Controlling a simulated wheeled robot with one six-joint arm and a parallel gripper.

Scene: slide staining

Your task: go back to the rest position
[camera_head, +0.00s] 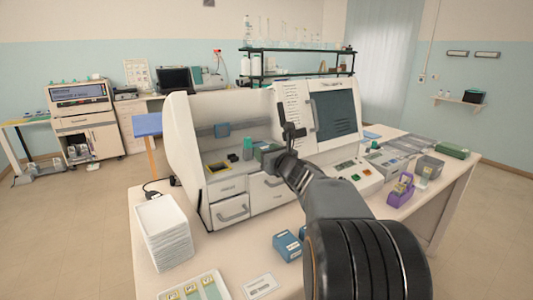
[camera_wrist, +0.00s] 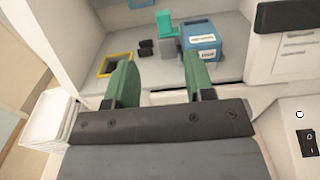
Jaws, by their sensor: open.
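My gripper (camera_head: 262,153) is at the front of the white staining machine (camera_head: 181,135), over its open bay, at the end of my outstretched arm. In the wrist view its two green fingers (camera_wrist: 159,75) are spread wide apart with nothing between them. A teal holder (camera_wrist: 166,32) and a blue box with white labels (camera_wrist: 201,40) stand on the bay floor beyond the fingertips. The teal holder also shows in the head view (camera_head: 247,148), just left of my gripper. The blue box seems hidden behind my gripper there.
A yellow-framed opening (camera_head: 218,167) lies left in the bay. A stack of white trays (camera_head: 164,232), a blue box (camera_head: 287,246) and a slide tray (camera_head: 196,290) sit on the near bench. A purple dispenser (camera_head: 400,190) stands at right. The machine's side walls flank the bay.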

